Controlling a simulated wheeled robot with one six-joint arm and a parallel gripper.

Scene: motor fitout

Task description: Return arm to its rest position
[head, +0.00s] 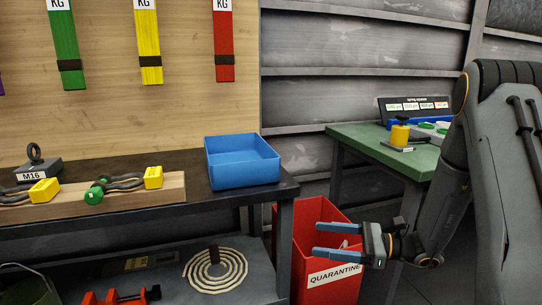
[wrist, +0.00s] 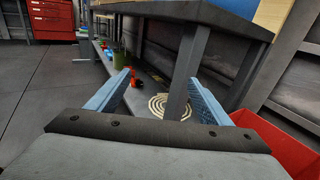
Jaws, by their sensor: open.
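My gripper (head: 330,241) is at the right of the head view, with its two blue fingers apart and nothing between them. It points left, in front of the red quarantine bin (head: 335,285) and to the right of the dark bench's end. My arm comes down from the upper right of the head view. In the wrist view, the two blue fingertips of my gripper (wrist: 160,85) point toward a bench leg and the lower shelf. The bin's inside behind the gripper is partly hidden.
A blue tray (head: 243,167) stands at the bench's right end. A wooden block (head: 130,196) with shackles lies left of it. A coiled rope (head: 214,270) lies on the lower shelf. A green table (head: 365,140) stands at the back right. Floor is clear at the wrist view's left.

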